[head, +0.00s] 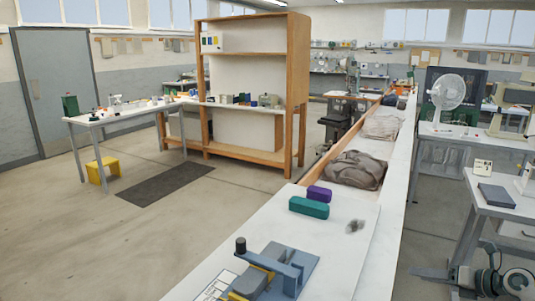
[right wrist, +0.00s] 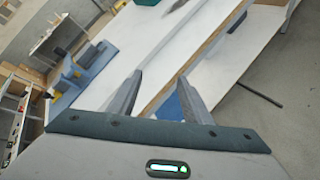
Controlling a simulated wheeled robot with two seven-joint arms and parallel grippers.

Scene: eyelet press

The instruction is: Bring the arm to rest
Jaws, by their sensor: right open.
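My right gripper (right wrist: 160,80) shows in the right wrist view, with its two grey fingers apart and nothing between them. It points over the white bench and its wooden edge, and I cannot tell how high it is. A blue eyelet press (head: 275,272) with a black knob stands at the near end of the white bench (head: 335,262). The press also shows at the left in the right wrist view (right wrist: 92,68). A green block (head: 309,207) and a purple block (head: 319,193) lie beyond it. I see neither gripper in the head view.
A small grey patch (head: 355,226) lies right of the blocks. Grey bundles (head: 355,170) lie farther along the bench. A printed sheet (head: 214,287) is left of the press. A side table with a fan (head: 447,92) stands to the right. Open floor (head: 200,215) lies to the left.

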